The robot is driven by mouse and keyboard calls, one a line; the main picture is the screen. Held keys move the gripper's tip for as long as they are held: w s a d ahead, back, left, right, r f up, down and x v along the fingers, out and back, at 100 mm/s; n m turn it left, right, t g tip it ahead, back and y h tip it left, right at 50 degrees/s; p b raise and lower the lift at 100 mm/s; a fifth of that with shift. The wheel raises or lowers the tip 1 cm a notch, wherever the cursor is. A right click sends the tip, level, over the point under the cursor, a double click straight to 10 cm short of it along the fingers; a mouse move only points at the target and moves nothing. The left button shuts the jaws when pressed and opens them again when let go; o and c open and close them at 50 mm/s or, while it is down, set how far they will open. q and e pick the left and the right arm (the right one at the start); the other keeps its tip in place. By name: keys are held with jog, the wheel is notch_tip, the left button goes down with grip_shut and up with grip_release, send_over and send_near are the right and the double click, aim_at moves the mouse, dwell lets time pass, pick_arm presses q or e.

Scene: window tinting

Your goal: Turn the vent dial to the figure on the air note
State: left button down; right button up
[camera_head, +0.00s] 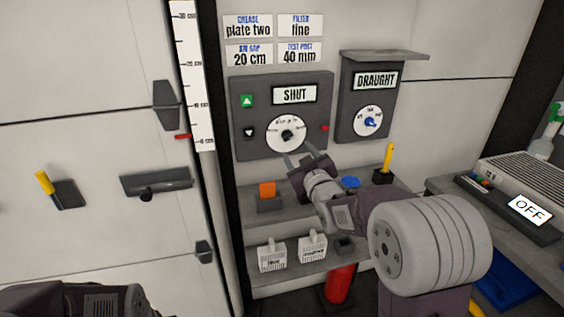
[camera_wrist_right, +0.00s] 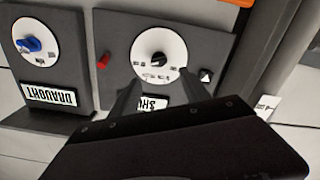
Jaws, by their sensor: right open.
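The air note (camera_head: 249,54) on the wall reads "AIR GAP 20 cm". Below it is a dark panel with a "SHUT" sign and a white dial (camera_head: 287,134) with a black knob; this dial also shows in the right wrist view (camera_wrist_right: 159,58). To its right, the "DRAUGHT" panel carries a smaller white dial with a blue knob (camera_head: 370,122), also in the right wrist view (camera_wrist_right: 30,45). The dial figures are too small to read surely. My right gripper (camera_head: 299,150) is open and empty, its fingers just below the black-knob dial. My left gripper is out of view.
The SHUT panel has a green up button (camera_head: 247,101), a black down button and a red knob (camera_head: 324,128). A ledge below holds an orange block (camera_head: 267,189) and a yellow-handled tool (camera_head: 388,158). A vertical scale (camera_head: 193,75) stands left. A red cylinder (camera_head: 339,284) stands low.

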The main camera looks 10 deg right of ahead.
aim_at(289, 137)
jog(key=w+p, duration=0.1)
jog(key=w, duration=0.7)
jog(key=shift+w+a+r+p, duration=0.1)
jog(key=shift+w+p, duration=0.05)
jog(key=shift+p, duration=0.15)
jog(key=shift+w+a, duration=0.1)
jog(key=shift+w, duration=0.2)
grip_shut()
